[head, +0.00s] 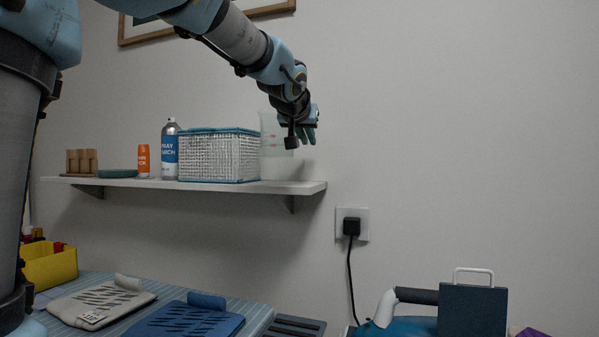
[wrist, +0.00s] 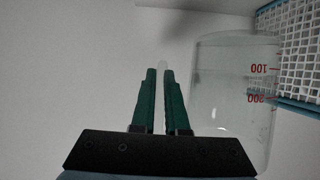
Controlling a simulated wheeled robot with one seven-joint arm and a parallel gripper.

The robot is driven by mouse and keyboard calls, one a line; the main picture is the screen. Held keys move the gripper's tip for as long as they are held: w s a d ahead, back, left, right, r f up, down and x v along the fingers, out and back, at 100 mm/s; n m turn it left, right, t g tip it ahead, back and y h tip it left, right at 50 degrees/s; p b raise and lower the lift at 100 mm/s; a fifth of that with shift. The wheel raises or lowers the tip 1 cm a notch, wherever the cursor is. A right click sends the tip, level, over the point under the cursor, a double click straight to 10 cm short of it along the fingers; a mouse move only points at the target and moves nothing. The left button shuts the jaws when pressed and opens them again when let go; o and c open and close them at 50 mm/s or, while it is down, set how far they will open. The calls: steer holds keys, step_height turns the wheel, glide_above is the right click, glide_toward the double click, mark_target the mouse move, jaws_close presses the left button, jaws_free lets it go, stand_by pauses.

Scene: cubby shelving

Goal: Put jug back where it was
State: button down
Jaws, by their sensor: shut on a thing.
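The jug (head: 270,138) is clear plastic with red measuring marks. In the head view it shows just right of the white basket, above the right end of the wall shelf, and looks raised off the shelf. My gripper (head: 306,136) is at the jug's right side. In the wrist view my gripper (wrist: 160,75) has its green fingers close together, with a small clear piece, seemingly the handle, between their tips. The jug's body (wrist: 232,100) stands right beside the fingers there, with the 100 and 200 marks visible.
The white basket with blue rim (head: 218,158) stands close left of the jug. Further left on the shelf (head: 300,187) are a spray can (head: 170,150), an orange can (head: 143,162), a teal dish (head: 117,174) and a wooden rack (head: 82,162).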

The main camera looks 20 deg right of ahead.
steer(key=shift+f+b, duration=1)
steer(key=shift+f, duration=1.95)
steer(key=shift+f, duration=0.2)
steer(key=c, duration=0.9)
jaws_free()
steer(key=shift+r, duration=0.2)
steer(key=shift+s+a+r, duration=0.15)
steer(key=shift+s+a, duration=0.05)
steer(key=shift+s, duration=0.05)
steer(key=v, duration=1.1)
steer(key=shift+s+a, duration=0.1)
steer(key=shift+s, duration=0.1)
